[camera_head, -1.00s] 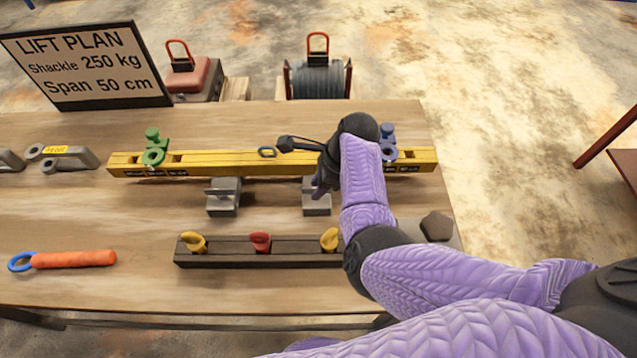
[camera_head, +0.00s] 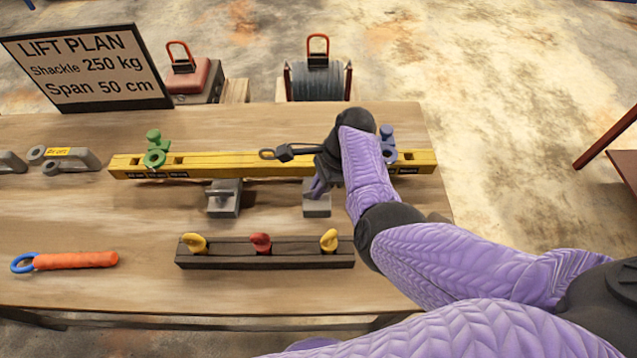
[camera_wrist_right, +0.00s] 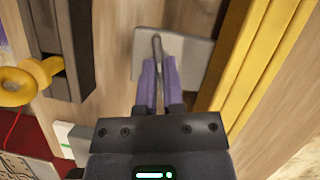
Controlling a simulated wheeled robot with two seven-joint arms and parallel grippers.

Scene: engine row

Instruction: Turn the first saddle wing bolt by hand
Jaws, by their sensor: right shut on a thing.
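Two grey saddle blocks stand in front of the yellow beam (camera_head: 225,168), the left one (camera_head: 222,199) with its own wing bolt (camera_head: 219,198). My right gripper (camera_head: 318,188) is over the right saddle block (camera_head: 317,207) and partly covers it. In the right wrist view, my right gripper (camera_wrist_right: 159,70) has its purple fingers closed on the thin upright wing of the bolt (camera_wrist_right: 157,45), above the grey block (camera_wrist_right: 188,58). The lower part of the bolt is hidden. My left gripper is not in view.
A dark rack (camera_head: 265,262) with yellow and red wing pieces lies in front of the saddles. An orange-handled tool (camera_head: 75,260) lies at the left front. A green shackle (camera_head: 154,150) and a blue shackle (camera_head: 388,142) sit on the beam.

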